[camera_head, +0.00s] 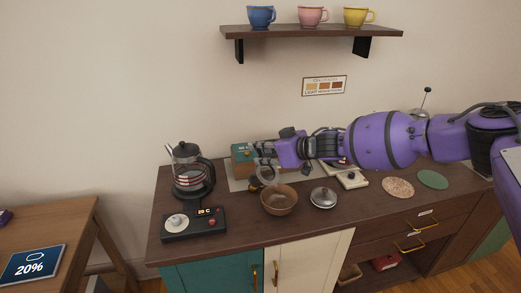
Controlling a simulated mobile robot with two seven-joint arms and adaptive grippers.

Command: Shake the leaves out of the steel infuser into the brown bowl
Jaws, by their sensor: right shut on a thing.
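The brown bowl (279,207) stands upright on the dark wooden counter, near its middle. My right gripper (267,174) comes in from the right and points down and left, just above the bowl's back left rim. It is shut on a small greyish thing that looks like the steel infuser; the fingers hide much of it. I cannot tell whether leaves are inside it or in the bowl. My left gripper is out of view.
A steel lid (323,197) lies right of the bowl. A teal box (243,158) stands behind. Coasters (398,187) lie at the right. A shelf (310,32) with cups hangs above.

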